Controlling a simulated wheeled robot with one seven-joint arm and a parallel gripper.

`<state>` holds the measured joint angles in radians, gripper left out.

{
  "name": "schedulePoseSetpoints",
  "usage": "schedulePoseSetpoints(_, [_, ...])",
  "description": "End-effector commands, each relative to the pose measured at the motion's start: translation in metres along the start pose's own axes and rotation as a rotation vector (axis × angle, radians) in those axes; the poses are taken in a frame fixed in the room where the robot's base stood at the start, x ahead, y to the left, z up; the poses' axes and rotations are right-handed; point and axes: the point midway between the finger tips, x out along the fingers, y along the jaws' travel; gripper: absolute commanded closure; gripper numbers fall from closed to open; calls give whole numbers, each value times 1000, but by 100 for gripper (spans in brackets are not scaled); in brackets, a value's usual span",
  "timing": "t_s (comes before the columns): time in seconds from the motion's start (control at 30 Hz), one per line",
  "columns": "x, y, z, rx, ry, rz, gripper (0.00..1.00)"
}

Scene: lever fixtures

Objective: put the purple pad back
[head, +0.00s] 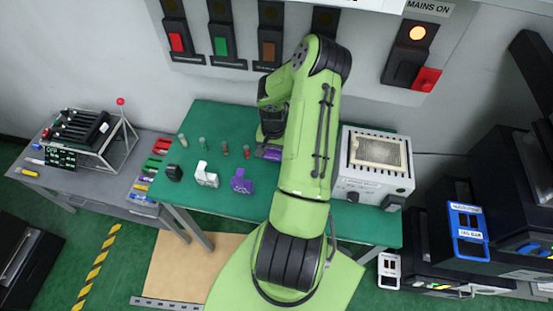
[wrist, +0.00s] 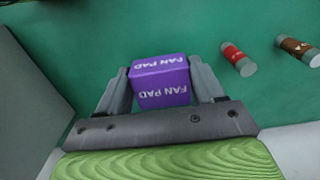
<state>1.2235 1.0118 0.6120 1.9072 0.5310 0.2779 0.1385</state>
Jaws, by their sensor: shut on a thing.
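The purple pad (wrist: 162,82) is a small block lettered "FAN PAD". In the wrist view it sits between the two grey fingers of my gripper (wrist: 161,70), which are shut on it. In the head view a bit of the purple pad (head: 268,154) shows beside my arm, over the green table; most of my gripper is hidden there by the arm. I cannot tell whether the pad touches the table. A purple bracket-like piece (head: 241,181) stands on the table to the left of my arm.
On the green table (head: 330,222) are a white bracket (head: 206,175), a black piece (head: 174,172) and several small cylinders. A grey box with a grille (head: 378,165) stands right of my arm. Switch panels line the wall behind. A side table (head: 90,175) with a rack is at left.

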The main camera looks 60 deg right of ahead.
Motion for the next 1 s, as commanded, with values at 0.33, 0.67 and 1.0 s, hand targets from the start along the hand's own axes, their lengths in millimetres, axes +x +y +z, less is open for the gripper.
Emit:
schedulePoseSetpoints(0.33, [43, 1, 0, 1, 2, 2, 61])
schedulePoseSetpoints(0.67, [43, 1, 0, 1, 1, 2, 10])
schedulePoseSetpoints(1.0, [39, 1, -1, 1, 2, 2, 7])
